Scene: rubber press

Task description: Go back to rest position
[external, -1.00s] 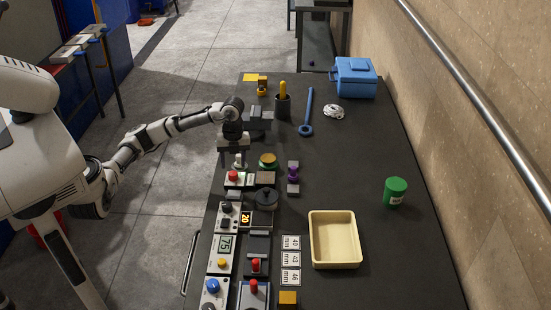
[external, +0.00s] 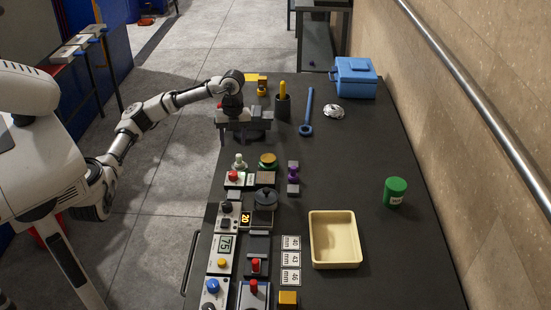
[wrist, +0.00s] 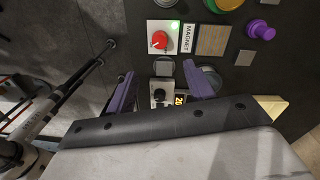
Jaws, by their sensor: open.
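My gripper (external: 243,137) hangs over the left side of the dark table, beyond the row of control boxes in the external view. Its jaws are apart with nothing between them. In the wrist view my gripper (wrist: 158,72) shows two spread purple fingers. In the wrist view the red knob (wrist: 159,40) sits beside a lit green light and a MAGNET label (wrist: 187,38).
The middle right of the table (external: 350,160) is clear.

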